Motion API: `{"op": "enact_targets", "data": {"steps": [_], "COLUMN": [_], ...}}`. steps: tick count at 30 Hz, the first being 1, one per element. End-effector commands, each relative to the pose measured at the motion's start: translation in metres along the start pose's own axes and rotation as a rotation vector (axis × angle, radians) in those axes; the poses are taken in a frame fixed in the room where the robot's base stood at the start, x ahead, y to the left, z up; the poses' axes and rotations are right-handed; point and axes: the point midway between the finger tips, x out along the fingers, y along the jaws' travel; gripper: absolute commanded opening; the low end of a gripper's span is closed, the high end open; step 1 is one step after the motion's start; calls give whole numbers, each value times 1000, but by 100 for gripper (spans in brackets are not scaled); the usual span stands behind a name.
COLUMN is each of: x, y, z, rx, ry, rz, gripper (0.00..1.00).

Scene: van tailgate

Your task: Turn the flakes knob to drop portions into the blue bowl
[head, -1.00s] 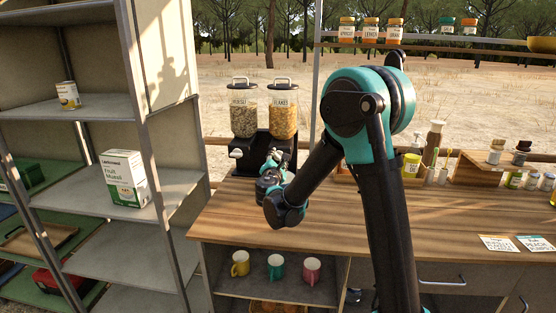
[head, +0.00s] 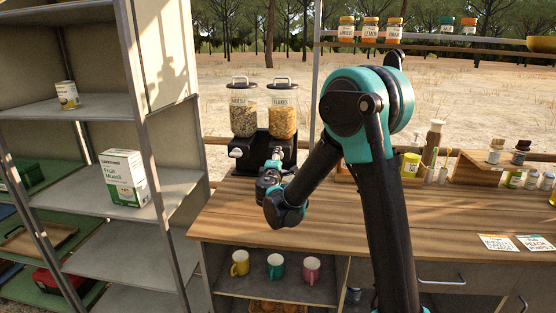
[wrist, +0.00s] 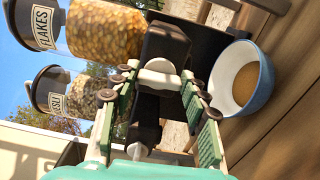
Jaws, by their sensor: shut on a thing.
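The flakes dispenser (head: 282,112) is a clear canister of golden flakes with a black lid, at the right of a twin black stand on the counter. In the wrist view, tilted sideways, the flakes canister (wrist: 103,30) shows at the upper left. My gripper (head: 273,163) is at the front of the stand under it. Its green-padded fingers (wrist: 160,84) are shut on the pale flakes knob (wrist: 160,66), one on each side. The blue bowl (wrist: 263,88) stands beside the stand's base with a tan-brown layer inside. In the head view the bowl is hidden behind my arm.
The muesli dispenser (head: 243,112) stands close at the left, with its own white knob (head: 236,153). A grey shelf (head: 95,190) rises left of the counter. Jars and a wooden rack (head: 480,168) stand at the right. The counter's middle front (head: 340,215) is clear.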

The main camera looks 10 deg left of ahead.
Motion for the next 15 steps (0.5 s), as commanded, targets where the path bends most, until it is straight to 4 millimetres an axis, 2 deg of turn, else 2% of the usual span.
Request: {"op": "enact_targets", "data": {"steps": [15], "x": [0], "y": [-1], "z": [1], "rx": [41], "ry": [-1], "rz": [-1], "gripper": [16]}}
